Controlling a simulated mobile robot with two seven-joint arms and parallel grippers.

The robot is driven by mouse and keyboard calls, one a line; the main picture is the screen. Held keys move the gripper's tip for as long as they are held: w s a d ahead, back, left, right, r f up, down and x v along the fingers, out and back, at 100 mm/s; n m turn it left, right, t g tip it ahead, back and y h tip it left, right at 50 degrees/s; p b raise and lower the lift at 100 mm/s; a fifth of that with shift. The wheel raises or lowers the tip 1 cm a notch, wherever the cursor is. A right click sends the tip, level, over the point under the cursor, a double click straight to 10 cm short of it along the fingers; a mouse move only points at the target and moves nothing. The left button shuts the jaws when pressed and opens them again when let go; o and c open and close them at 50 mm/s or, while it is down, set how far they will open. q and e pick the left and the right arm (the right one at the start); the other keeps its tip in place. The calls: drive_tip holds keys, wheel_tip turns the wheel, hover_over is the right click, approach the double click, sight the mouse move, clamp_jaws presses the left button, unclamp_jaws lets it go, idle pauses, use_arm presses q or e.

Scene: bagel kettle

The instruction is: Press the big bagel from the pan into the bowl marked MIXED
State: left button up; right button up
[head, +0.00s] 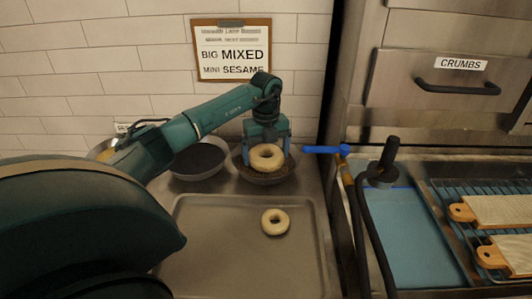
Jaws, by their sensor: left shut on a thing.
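The big bagel (266,157) is pale and ring-shaped, held between the fingers of my left gripper (268,160). It is at or just above a round bowl (262,180) with a dark speckled filling. I cannot tell whether it touches the filling. My left gripper points down and is shut on the bagel. A smaller bagel (275,222) lies in the grey pan (200,258) in front. No label on the bowl under the bagel is readable. My right gripper is not in view.
A second bowl (198,160) with dark contents stands to the left. A clipboard (232,50) on the tiled wall reads BIG MIXED, MINI SESAME. At right are a blue-handled tap (325,150), wooden boards (500,210) on a rack and a CRUMBS drawer (440,80).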

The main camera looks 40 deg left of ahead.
use_arm(q)
drive_tip(key=shift+r+p, duration=0.55)
drive_tip(key=shift+r, duration=0.4)
drive_tip(key=shift+r+p, duration=0.6)
drive_tip(key=shift+r, duration=0.05)
wheel_tip(320, 180, up, 5)
drive_tip(key=p, duration=0.4)
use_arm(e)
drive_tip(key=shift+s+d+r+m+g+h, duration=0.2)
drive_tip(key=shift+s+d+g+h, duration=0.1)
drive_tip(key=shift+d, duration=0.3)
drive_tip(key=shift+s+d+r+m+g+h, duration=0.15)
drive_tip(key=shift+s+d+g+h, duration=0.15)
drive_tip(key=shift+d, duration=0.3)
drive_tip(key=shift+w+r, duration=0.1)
